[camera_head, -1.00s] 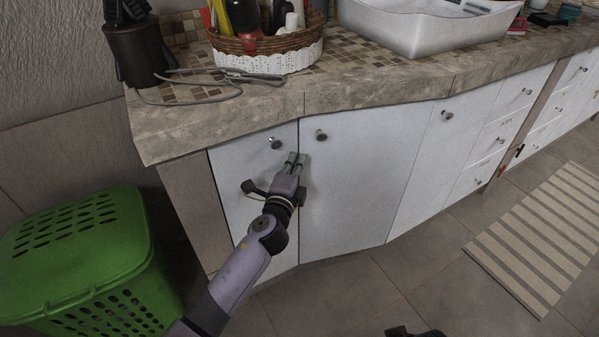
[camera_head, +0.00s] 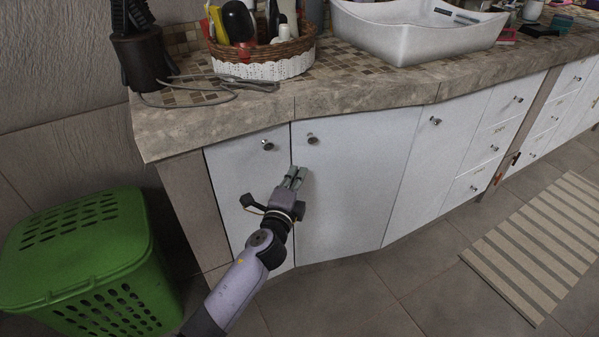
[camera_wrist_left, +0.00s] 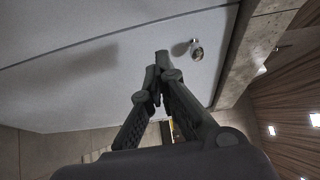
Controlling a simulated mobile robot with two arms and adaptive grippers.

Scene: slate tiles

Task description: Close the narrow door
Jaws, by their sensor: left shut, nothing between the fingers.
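The narrow door (camera_head: 240,179) is the white leftmost panel of the cabinet, with a small round knob (camera_head: 267,145) near its top right. It looks flush with the cabinet front, with a thin dark seam between it and the wider door (camera_head: 350,180). My left gripper (camera_head: 294,175) is shut and empty, pointing up in front of that seam, below the knobs. Its arm hides part of the lower narrow door. In the left wrist view the shut fingertips (camera_wrist_left: 158,65) show against a white panel with a knob (camera_wrist_left: 196,50); I cannot tell whether they touch it. My right gripper is out of view.
A green perforated basket (camera_head: 85,250) stands left of the cabinet. The stone counter (camera_head: 370,92) overhangs the doors and bears a wicker basket (camera_head: 262,55) and a white basin (camera_head: 410,35). A striped mat (camera_head: 535,245) lies right. Floor before the wider door is clear.

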